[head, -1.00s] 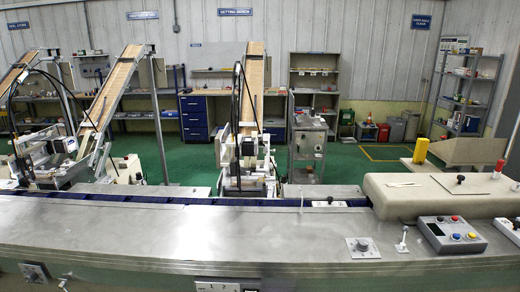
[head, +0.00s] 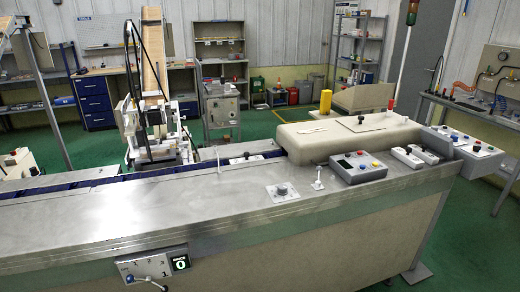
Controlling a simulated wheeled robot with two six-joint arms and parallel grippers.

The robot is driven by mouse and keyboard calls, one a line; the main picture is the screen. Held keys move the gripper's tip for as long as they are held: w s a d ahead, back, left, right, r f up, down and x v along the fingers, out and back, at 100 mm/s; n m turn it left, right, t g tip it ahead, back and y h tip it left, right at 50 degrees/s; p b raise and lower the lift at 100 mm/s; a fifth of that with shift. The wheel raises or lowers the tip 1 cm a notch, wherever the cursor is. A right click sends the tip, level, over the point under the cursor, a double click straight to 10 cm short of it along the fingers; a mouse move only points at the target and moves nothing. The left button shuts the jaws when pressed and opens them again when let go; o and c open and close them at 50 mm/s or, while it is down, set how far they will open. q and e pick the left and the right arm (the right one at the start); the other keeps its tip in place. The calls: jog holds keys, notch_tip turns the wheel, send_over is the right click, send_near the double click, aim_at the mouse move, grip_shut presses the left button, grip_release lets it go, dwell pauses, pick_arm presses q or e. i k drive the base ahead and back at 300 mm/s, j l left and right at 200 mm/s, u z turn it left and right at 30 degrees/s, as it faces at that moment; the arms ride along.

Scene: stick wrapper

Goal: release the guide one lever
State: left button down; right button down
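I cannot tell for sure which part is the guide one lever. A small white upright lever (head: 318,180) stands on the machine's steel top, left of the grey control box (head: 358,167). A thin white upright pin (head: 219,160) stands near the blue conveyor channel (head: 115,174). On the machine's front face is a numbered panel (head: 148,266) with small levers or knobs, its markings partly hard to read. A green-lit counter (head: 181,262) showing 0 is beside it. Neither of my grippers is in view.
A beige cover (head: 345,138) sits on the machine's right end, with a yellow cylinder (head: 325,102) behind it. A knob plate (head: 282,191) lies on the steel top. An inclined feeder (head: 152,52) rises behind. Green floor (head: 480,230) is clear at the right.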

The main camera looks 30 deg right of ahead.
aim_at(317, 184)
jog(key=z, duration=1.35)
